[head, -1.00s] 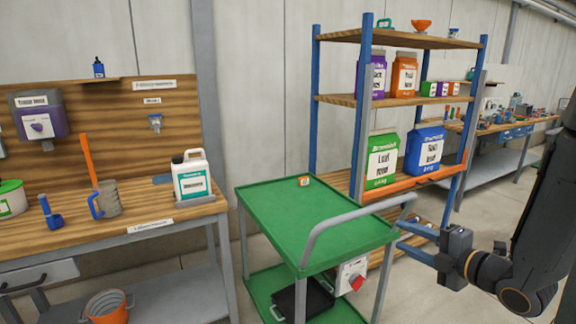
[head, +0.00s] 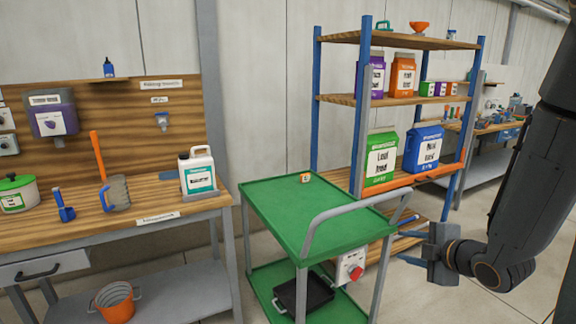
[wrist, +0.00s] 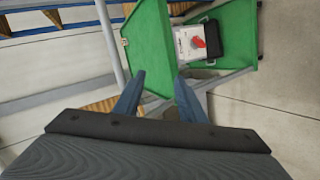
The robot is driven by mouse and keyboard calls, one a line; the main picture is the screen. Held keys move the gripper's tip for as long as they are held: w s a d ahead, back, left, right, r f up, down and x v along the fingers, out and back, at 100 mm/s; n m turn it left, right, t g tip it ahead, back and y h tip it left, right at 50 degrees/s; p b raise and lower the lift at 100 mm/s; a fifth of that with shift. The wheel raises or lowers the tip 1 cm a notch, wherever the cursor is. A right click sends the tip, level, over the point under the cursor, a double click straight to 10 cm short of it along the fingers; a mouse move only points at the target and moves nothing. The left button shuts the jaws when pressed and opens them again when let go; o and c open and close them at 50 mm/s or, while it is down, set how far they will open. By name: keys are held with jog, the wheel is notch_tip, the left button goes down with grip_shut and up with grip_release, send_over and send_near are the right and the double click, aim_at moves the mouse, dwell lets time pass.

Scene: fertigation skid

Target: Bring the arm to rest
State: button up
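My gripper (head: 412,241) is at the right of the head view, in front of the shelf rack and just right of the green cart's handle. Its two blue fingers are spread apart with nothing between them. In the wrist view the fingers of my gripper (wrist: 157,97) also stand apart and empty, with the green cart beyond them. My dark arm (head: 535,165) comes down from the upper right of the head view.
The green cart (head: 285,215) has a small orange-labelled item (head: 305,177) on top and a box with a red knob (head: 350,265) at its side. A blue-post rack (head: 363,110) with bags stands behind. A workbench (head: 110,232) is at left. Floor is open at lower right.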

jog(key=s+a+f+m+g+h, duration=0.1)
jog(key=s+a+m+g, duration=0.4)
jog(key=s+m, duration=0.4)
jog(key=s+a+m+g+h, duration=0.2)
jog(key=s+a+m+g, duration=0.4)
jog(key=s+m, duration=0.3)
jog(key=shift+s+a+f, duration=0.15)
jog(key=shift+s+f, duration=0.25)
jog(key=shift+s, duration=0.35)
dwell(0.5)
